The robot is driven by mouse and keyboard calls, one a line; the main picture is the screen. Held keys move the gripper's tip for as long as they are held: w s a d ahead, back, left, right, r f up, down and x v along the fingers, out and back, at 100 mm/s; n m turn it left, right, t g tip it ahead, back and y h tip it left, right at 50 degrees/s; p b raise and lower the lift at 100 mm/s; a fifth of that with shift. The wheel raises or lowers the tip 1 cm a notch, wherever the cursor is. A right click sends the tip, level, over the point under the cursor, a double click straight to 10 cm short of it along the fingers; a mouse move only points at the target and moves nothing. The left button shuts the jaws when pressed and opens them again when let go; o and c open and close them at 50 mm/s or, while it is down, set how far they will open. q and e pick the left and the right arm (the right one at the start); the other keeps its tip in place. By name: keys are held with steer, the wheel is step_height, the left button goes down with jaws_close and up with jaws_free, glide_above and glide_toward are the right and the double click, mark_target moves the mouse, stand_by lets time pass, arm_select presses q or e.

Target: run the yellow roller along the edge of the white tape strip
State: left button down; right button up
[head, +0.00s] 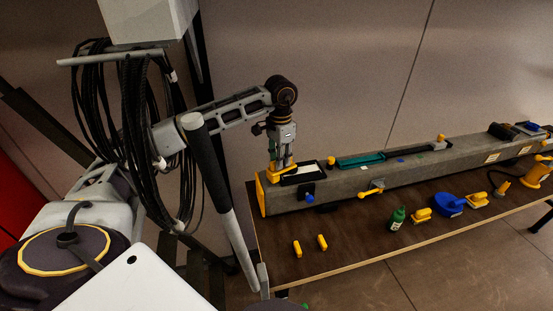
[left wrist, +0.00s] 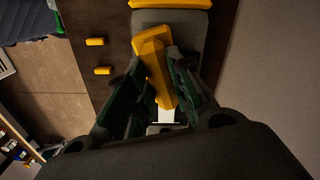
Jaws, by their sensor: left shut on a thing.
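My left gripper (head: 280,160) points down at the near left end of the long grey beam (head: 345,184). It is shut on the yellow roller (head: 273,172), which also shows tilted between the dark green fingers in the left wrist view (left wrist: 153,62). The white tape strip (head: 307,171) lies on a black patch on the beam, just right of the roller; a small white piece of it shows below the roller in the left wrist view (left wrist: 166,115). I cannot tell whether the roller touches the strip's edge. My right gripper is not in view.
The beam lies on a brown table (head: 340,235). A teal strip (head: 361,160) lies farther along it. Two small yellow pieces (head: 297,249) (head: 322,242), a green bottle (head: 397,217) and a blue tool (head: 450,205) stand in front. The table's front left is mostly clear.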

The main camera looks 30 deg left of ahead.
arm_select(q)
steer(key=shift+w+d, duration=1.1)
steer(key=shift+w, duration=0.05)
steer(key=shift+w+d, duration=0.45)
steer(key=shift+w, duration=0.05)
steer(key=shift+w+d, duration=0.15)
steer(key=shift+w, duration=0.05)
steer(key=shift+d, duration=0.1)
steer(key=shift+w+d, duration=0.25)
steer(key=shift+w, duration=0.15)
steer(key=shift+w+d, duration=0.7)
steer(key=shift+w, duration=0.05)
steer(key=shift+w+d, duration=0.1)
steer(key=shift+w, duration=0.05)
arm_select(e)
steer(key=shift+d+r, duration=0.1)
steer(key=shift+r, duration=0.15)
